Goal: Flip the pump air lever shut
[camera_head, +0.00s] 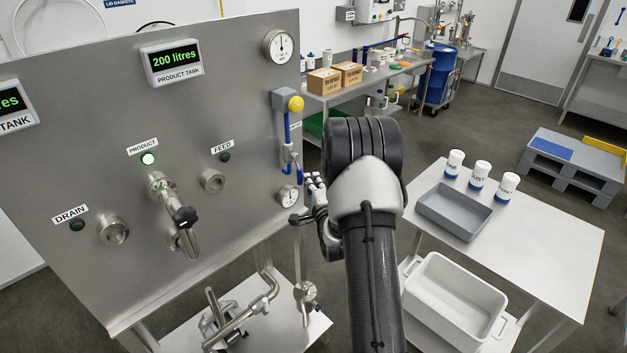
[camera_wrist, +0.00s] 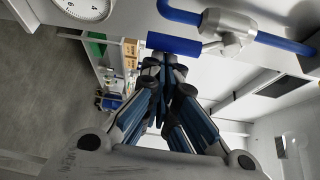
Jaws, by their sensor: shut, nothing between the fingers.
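The pump air valve sits on a blue air line at the right edge of the steel panel. In the wrist view its silver body (camera_wrist: 228,28) and blue lever handle (camera_wrist: 175,44) show at the top, the handle roughly along the pipe's direction. In the head view the blue lever (camera_head: 299,166) is small, just above the lower gauge. My gripper (camera_head: 314,183) is beside and slightly below it; in the wrist view the gripper (camera_wrist: 168,64) has its fingers together and empty, their tips at the handle. I cannot tell whether they touch it.
The lower gauge (camera_head: 288,196) is close to my gripper at the panel edge. A grey box with a yellow knob (camera_head: 295,104) is above the valve. A side table (camera_head: 535,235) with bottles and a grey tray (camera_head: 455,212) stands right of my arm.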

